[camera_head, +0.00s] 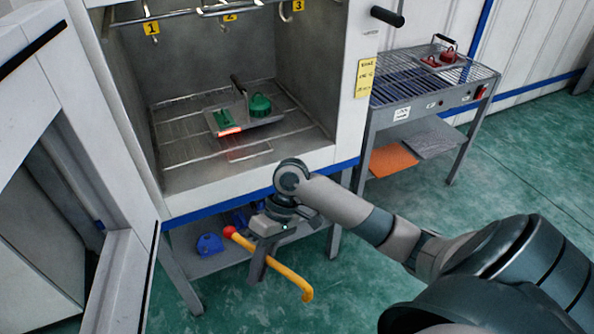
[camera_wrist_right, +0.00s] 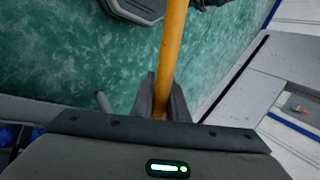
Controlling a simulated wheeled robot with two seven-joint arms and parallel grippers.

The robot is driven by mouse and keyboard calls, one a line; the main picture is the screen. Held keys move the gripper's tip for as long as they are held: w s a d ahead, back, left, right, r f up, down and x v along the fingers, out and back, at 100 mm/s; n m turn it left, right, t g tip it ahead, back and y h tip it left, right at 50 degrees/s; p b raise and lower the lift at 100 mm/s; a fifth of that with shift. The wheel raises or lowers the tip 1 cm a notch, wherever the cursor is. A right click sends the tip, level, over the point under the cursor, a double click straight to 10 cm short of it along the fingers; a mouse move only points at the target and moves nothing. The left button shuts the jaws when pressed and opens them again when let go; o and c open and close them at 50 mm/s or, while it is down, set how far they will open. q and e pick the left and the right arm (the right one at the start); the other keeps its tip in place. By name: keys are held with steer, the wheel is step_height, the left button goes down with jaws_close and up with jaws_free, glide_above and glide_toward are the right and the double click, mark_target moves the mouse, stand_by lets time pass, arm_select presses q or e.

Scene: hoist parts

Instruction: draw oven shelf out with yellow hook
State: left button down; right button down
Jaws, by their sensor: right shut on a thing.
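The yellow hook (camera_head: 284,273) is a bent yellow rod with a red ball at one end. My right gripper (camera_head: 256,274) is shut on its shaft, below and in front of the oven opening. The red end points left and the bent end points right and down. In the right wrist view the yellow rod (camera_wrist_right: 172,50) runs up from between the fingers (camera_wrist_right: 162,100). The wire oven shelf (camera_head: 185,147) lies inside the open oven. A tray (camera_head: 262,122) with green parts and a glowing red edge sits on it. The hook is apart from the shelf. My left gripper is not in view.
The open oven door (camera_head: 130,160) stands at the left. Hooks numbered 1 to 3 hang from a rail (camera_head: 190,13) at the top. A grated cart (camera_head: 425,80) with a red part stands at the right. Blue parts (camera_head: 210,244) lie on the shelf below the oven.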

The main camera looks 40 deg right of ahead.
steer(key=w+d+r+n+t+h+p, duration=0.2)
steer(key=w+d+n+h+p, duration=0.5)
steer(key=d+n, duration=0.4)
steer(key=w+d+r+n+t+h+p, duration=0.1)
steer(key=w+d+r+n+h+p, duration=0.4)
steer(key=d+n, duration=0.6)
steer(key=w+n+h+p, duration=0.1)
steer(key=n+h, duration=0.1)
steer(key=n, duration=0.6)
steer(key=shift+w+d+n+t+p, duration=0.3)
steer(key=shift+w+n+t+p, duration=0.05)
steer(key=shift+n+t, duration=0.05)
steer(key=shift+w, duration=0.2)
